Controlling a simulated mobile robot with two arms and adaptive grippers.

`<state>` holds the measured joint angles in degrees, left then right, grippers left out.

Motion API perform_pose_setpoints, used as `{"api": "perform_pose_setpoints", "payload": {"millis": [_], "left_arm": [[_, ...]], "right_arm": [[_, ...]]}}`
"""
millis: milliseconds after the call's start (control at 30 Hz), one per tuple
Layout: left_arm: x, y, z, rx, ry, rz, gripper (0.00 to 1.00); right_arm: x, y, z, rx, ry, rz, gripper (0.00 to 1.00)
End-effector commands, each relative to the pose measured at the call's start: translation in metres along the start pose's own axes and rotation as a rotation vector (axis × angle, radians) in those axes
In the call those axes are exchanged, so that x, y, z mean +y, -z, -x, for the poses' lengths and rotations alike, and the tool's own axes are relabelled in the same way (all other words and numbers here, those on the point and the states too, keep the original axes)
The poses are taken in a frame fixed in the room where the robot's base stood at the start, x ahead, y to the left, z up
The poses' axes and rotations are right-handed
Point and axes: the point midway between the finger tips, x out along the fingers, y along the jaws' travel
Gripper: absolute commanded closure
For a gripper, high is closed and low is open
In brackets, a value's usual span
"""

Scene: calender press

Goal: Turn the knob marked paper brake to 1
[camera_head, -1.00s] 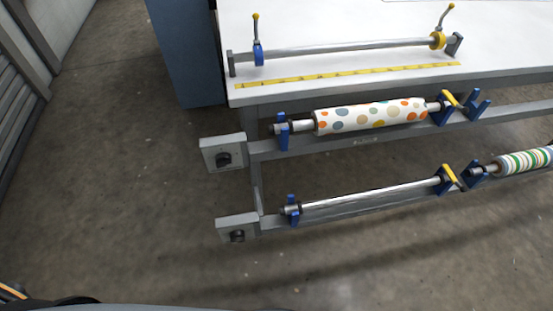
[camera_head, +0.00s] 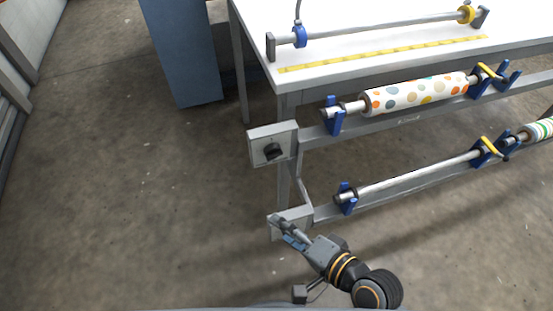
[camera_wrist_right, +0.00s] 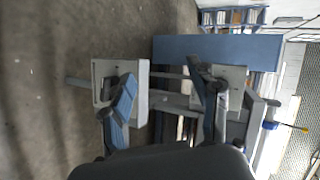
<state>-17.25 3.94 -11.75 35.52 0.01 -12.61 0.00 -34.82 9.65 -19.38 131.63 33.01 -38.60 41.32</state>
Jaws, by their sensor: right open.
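Two grey boxes with dark knobs sit on the rail ends; their markings are too small to read, so I cannot tell which is paper brake. The upper box (camera_head: 286,131) has its black knob (camera_head: 272,151) in clear view. The lower box (camera_head: 298,213) is partly behind my right gripper (camera_head: 280,228), which hides its knob in the head view. In the right wrist view the lower box (camera_wrist_right: 138,88) shows at left, its dark knob (camera_wrist_right: 108,86) partly behind one finger. The other finger overlaps the upper box (camera_wrist_right: 235,82). My right gripper is open and empty. My left gripper is out of view.
A spotted paper roll (camera_head: 420,92) lies on the upper rail, and a bare shaft (camera_head: 415,178) on the lower one. A white table (camera_head: 370,25) stands behind, with a blue cabinet (camera_head: 180,55) beside it. The floor at left is clear.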

Motion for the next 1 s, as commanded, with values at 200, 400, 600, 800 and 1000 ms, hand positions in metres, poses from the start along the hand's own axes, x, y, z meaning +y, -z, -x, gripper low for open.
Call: {"api": "perform_pose_setpoints", "payload": {"millis": [200,400,600,800,1000], "left_arm": [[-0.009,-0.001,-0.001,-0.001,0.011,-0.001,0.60],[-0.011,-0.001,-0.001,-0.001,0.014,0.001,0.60],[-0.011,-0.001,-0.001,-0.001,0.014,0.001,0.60],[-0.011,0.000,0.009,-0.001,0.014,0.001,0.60],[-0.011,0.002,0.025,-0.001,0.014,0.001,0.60]], "right_arm": [[-0.052,-0.002,0.001,0.041,0.315,-0.592,0.39],[-0.061,0.019,0.016,0.089,0.565,-1.231,0.39],[-0.048,0.032,0.024,0.134,0.676,-1.546,0.39],[-0.054,0.043,0.013,0.143,0.696,-1.588,0.39],[-0.069,0.064,-0.020,0.141,0.696,-1.587,0.39]]}}
